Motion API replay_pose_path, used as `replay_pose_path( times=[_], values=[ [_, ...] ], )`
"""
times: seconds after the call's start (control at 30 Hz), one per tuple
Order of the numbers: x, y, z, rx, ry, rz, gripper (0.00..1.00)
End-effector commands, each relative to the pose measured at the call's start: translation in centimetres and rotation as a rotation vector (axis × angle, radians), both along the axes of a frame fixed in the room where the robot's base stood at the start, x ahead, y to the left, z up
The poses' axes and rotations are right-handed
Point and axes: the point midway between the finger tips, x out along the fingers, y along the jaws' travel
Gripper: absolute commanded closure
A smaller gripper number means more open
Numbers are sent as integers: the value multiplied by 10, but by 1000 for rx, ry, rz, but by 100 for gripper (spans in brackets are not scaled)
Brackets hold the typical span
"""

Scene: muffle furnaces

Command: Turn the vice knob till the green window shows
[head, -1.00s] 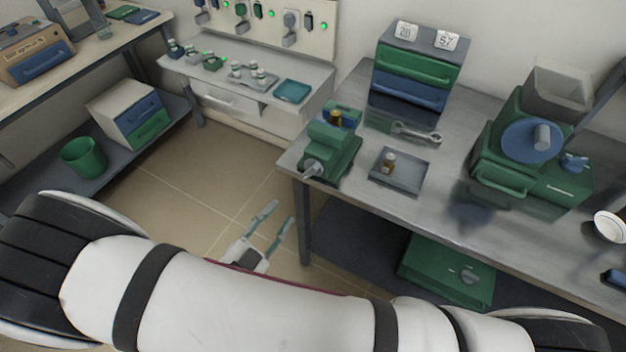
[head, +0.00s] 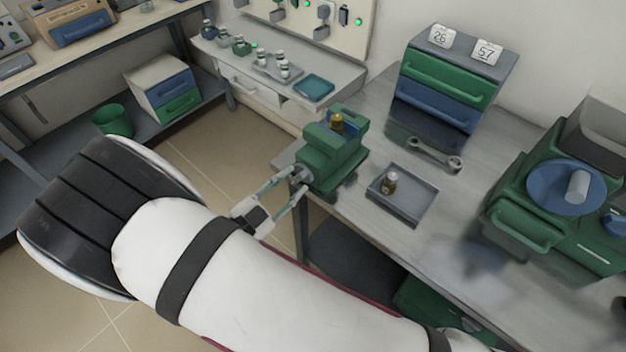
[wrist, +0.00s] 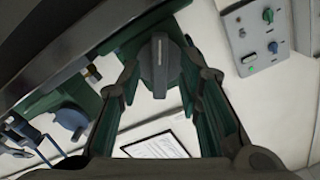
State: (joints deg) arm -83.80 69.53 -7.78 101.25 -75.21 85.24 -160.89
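The green vice (head: 333,158) stands at the left corner of the grey workbench. A small amber-and-yellow piece (head: 337,121) sits at its top, near a blue part. The vice's grey knob (head: 303,174) faces left, toward my gripper (head: 296,181). In the wrist view the knob (wrist: 160,66) has a bar grip, upright in the picture with a pale line. My gripper (wrist: 160,75) is open there, one finger on each side of the knob, with gaps visible. I cannot make out a green window against the vice's green body.
A grey tray (head: 405,205) with a small amber bottle (head: 389,183) lies right of the vice. A wrench (head: 435,155) lies behind it. A drawer unit (head: 455,48) stands at the back, and a green machine (head: 520,215) at right. Open floor lies left of the bench.

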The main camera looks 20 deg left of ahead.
Motion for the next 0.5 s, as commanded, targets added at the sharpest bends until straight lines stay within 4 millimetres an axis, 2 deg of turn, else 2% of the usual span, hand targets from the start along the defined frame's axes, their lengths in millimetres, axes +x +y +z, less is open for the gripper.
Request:
replay_pose_path(
  times=[0.4, 0.5],
  values=[
    [2, 5, 1, 1, 0, 4, 68],
    [2, 5, 0, 1, 0, 4, 90]
  ],
)
